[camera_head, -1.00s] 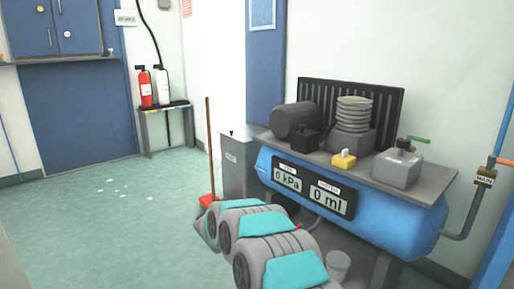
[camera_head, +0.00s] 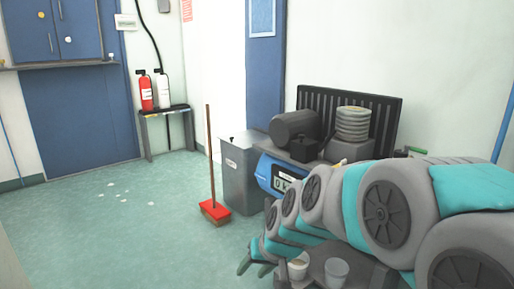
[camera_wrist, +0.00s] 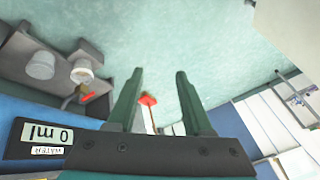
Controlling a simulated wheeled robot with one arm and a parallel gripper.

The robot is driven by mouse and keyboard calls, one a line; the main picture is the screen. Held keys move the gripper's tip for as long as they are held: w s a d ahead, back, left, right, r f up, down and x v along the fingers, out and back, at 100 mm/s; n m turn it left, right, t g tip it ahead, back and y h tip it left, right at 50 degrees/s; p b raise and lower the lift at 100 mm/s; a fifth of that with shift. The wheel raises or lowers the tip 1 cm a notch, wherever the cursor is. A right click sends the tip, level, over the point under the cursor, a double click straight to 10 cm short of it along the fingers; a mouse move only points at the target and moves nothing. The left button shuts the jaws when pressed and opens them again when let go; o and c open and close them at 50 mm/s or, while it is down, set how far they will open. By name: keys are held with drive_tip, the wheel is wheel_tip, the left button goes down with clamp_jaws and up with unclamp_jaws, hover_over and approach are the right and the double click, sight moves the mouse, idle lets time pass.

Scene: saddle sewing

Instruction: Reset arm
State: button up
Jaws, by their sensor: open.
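My gripper (camera_head: 256,264) is open and empty, low in front of the machine in the head view, with its fingers pointing down and to the left. In the wrist view my gripper (camera_wrist: 156,74) shows two dark green fingers spread apart, with floor and a red broom head (camera_wrist: 148,100) seen between them. My arm spans the lower right of the head view and hides much of the blue machine (camera_head: 264,170), including most of its displays.
Two cups, one pale (camera_head: 298,266) and one grey (camera_head: 337,270), stand close to my gripper's right. A red broom (camera_head: 215,211) leans near a grey bin (camera_head: 240,170). Two extinguishers (camera_head: 147,92) stand on a shelf at the back. The floor (camera_head: 90,220) at left is largely clear.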

drive_tip(key=s+d+g+h, duration=0.1)
drive_tip(key=s+d+g, duration=0.1)
drive_tip(key=s+d, duration=0.3)
drive_tip(key=s+d+g+h+p, duration=0.1)
drive_tip(key=s+d, duration=0.4)
drive_tip(key=s, duration=0.8)
drive_tip(key=s+d+f+m+g+h, duration=0.1)
drive_tip(key=s+d+g+h, duration=0.1)
drive_tip(key=s+d, duration=0.4)
drive_tip(key=s+g, duration=0.1)
drive_tip(key=s, duration=0.3)
drive_tip(key=shift+p, duration=0.4)
